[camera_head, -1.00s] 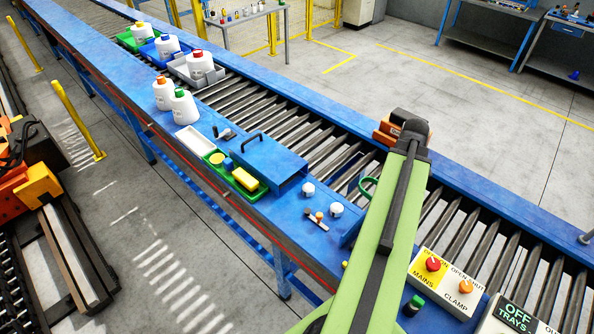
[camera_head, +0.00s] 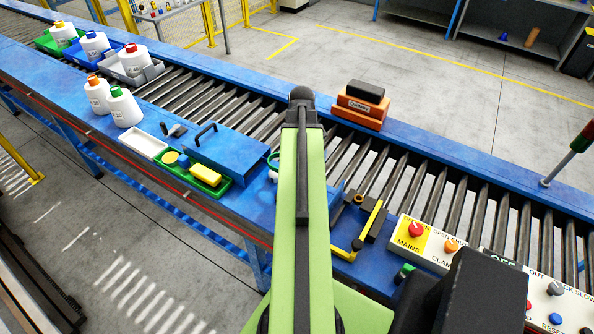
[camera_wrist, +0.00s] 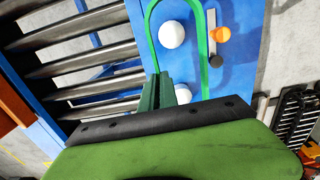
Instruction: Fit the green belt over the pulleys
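The green belt (camera_wrist: 204,60) is a long loop in the wrist view. Its outline passes around the upper white pulley (camera_wrist: 172,34) and along both sides of the lower white pulley (camera_wrist: 183,93). I cannot tell whether it is seated or held above them. My gripper (camera_wrist: 156,92) has its dark green fingers together on the left strand, beside the lower pulley. In the head view a bit of the belt (camera_head: 273,160) shows left of my arm, with a white pulley (camera_head: 272,175) just below; my arm hides the gripper and the rest.
An orange knob (camera_wrist: 220,34) on a lever sits right of the pulleys. A blue cover (camera_head: 230,152) with a handle and a green tray (camera_head: 203,176) stand to the left. A yellow-handled clamp (camera_head: 369,222) and a control panel (camera_head: 430,243) are to the right. Rollers run behind.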

